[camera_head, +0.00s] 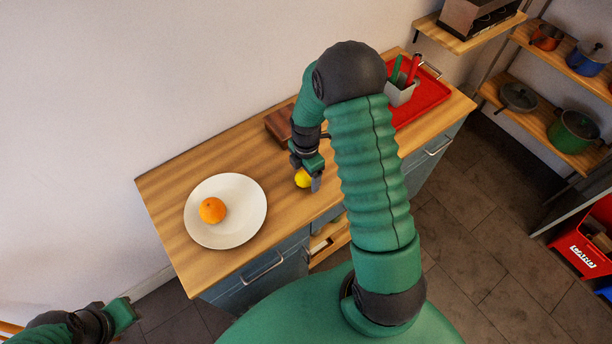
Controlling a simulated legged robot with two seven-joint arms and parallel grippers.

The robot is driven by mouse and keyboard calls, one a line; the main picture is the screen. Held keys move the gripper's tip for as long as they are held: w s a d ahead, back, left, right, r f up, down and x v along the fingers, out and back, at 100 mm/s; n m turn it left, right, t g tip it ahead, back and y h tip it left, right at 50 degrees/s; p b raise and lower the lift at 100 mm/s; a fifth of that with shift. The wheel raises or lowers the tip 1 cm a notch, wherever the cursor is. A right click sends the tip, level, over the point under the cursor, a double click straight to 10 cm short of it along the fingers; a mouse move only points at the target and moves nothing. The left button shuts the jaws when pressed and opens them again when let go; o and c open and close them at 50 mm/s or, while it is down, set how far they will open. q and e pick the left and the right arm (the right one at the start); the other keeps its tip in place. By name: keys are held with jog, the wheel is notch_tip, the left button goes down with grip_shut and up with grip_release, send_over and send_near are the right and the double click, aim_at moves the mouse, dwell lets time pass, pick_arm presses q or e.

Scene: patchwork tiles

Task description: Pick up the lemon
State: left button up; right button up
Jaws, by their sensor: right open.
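The yellow lemon (302,179) is on the wooden counter (190,171) near its front edge, partly hidden by my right gripper. My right gripper (305,180) points down at the lemon, with its fingers around or beside it. The jaws are open; whether a finger touches the lemon cannot be told. My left gripper (126,312) is at the lower left, low and away from the counter. Its finger opening cannot be made out.
A white plate (250,222) with an orange (212,210) lies left of the lemon. A brown wooden block (279,123) is behind my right gripper. A red tray (428,97) and a grey utensil holder (400,93) stand at the right, partly behind my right arm.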

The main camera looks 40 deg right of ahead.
jog(key=shift+w+d+f, duration=0.1)
jog(key=shift+f, duration=0.25)
jog(key=c, duration=1.5)
jog(key=shift+c, duration=0.2)
jog(key=shift+r, duration=0.15)
